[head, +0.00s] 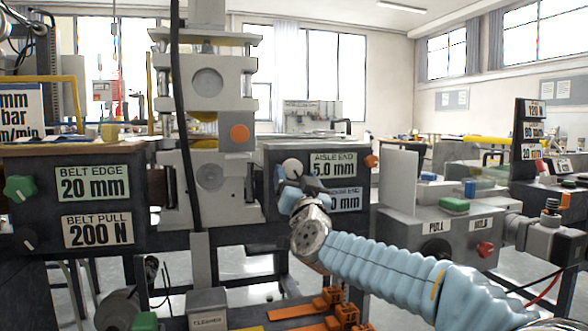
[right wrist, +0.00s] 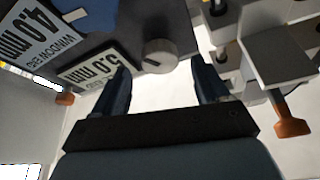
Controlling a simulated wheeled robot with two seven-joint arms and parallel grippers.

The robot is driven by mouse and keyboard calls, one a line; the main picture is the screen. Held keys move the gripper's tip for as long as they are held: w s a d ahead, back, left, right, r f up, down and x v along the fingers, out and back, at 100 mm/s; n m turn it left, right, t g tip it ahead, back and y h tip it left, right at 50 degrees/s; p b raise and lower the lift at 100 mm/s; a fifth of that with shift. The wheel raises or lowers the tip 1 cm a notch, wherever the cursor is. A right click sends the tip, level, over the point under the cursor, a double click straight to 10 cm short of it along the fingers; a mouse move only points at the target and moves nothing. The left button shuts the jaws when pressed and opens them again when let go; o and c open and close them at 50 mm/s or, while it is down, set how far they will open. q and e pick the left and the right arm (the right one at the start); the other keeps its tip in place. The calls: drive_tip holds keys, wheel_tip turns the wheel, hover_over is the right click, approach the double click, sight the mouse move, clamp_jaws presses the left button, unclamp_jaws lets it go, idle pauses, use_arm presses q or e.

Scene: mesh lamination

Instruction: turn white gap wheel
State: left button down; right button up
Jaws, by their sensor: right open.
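The white gap wheel (head: 292,168) is a small round knob on the front of a dark box, left of the label reading AISLE END 5.0 mm (head: 333,164). In the right wrist view the wheel (right wrist: 160,56) shows a dark pointer mark and lies just beyond the fingertips, roughly midway between them. My right gripper (head: 288,192) is just below the wheel in the head view; its fingers (right wrist: 162,75) are apart in the wrist view, with nothing clasped. I cannot tell whether a finger touches the wheel. My left gripper is not in view.
An orange knob (head: 371,161) sticks out at the box's right. The grey roller stand (head: 208,130) rises to the left. Orange-handled tools (head: 318,306) lie below.

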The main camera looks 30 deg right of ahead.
sight(294, 171)
drive_tip(key=shift+x, duration=1.65)
drive_tip(key=shift+c, duration=0.3)
drive_tip(key=c, duration=1)
drive_tip(key=shift+n, duration=0.4)
